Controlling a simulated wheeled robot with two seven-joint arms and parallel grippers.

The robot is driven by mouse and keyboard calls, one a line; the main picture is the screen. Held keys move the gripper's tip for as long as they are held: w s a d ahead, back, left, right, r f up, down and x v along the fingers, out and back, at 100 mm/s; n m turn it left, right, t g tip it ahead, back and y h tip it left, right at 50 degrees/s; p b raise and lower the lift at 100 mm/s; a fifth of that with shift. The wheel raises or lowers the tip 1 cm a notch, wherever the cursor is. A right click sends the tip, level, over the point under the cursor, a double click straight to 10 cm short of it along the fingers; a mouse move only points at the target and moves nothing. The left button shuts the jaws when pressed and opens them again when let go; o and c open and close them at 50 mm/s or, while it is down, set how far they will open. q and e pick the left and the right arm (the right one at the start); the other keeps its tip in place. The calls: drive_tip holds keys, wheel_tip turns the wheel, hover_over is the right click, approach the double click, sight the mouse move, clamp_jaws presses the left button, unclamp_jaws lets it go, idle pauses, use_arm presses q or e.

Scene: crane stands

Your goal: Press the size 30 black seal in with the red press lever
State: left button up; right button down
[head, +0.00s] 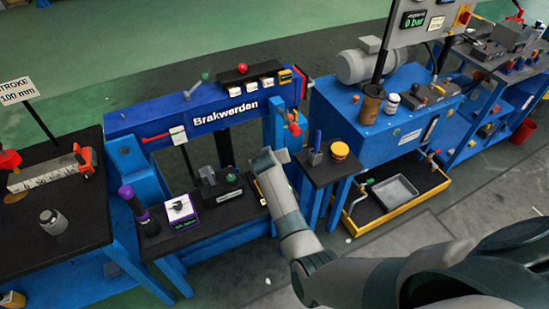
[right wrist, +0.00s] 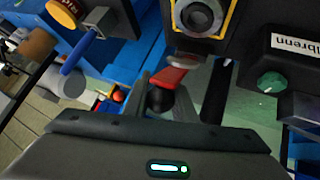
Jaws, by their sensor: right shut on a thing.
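My right gripper (head: 264,163) is at the right end of the bench under the blue Brakwerden frame, its fingertips mostly hidden by the wrist. In the right wrist view it is shut around a dark rounded knob (right wrist: 159,101) at the end of a red lever (right wrist: 171,76). The exact contact is partly hidden. Just beyond stands a black block with a yellow border (right wrist: 232,22), bearing a grey ring with a dark centre (right wrist: 199,16). I cannot tell whether this is the size 30 seal. My left gripper is not in view.
A black box with a green knob (right wrist: 271,83) stands right of the fingers in the wrist view. The blue Brakwerden frame (head: 150,115) rises behind the bench. A small side table (head: 325,175) with a yellow-topped jar (head: 340,150) stands close right of my wrist.

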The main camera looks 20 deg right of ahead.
drive_tip(key=shift+w+r+g+p, duration=0.3)
drive_tip(key=shift+w+r+g, duration=0.45)
drive_tip(key=shift+w, duration=0.3)
drive_tip(key=shift+w+r+n+g, duration=0.15)
drive_tip(key=shift+w+n+g, duration=0.15)
drive_tip(key=shift+w+g, duration=0.45)
use_arm(q)
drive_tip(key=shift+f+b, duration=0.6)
drive_tip(key=shift+b, duration=0.6)
use_arm(e)
drive_tip(key=shift+w+a+r, duration=0.1)
drive_tip(key=shift+w+r, duration=0.05)
drive_tip(key=shift+w, duration=0.7)
drive_tip(key=shift+w+a+r, duration=0.1)
drive_tip(key=shift+w, duration=0.7)
drive_tip(key=c, duration=1.8)
unclamp_jaws()
drive_tip(key=o, duration=0.3)
drive_tip(key=shift+f, duration=0.1)
drive_tip(key=shift+o, duration=0.2)
drive_tip(key=shift+w, duration=0.1)
drive_tip(key=shift+s+r, duration=0.2)
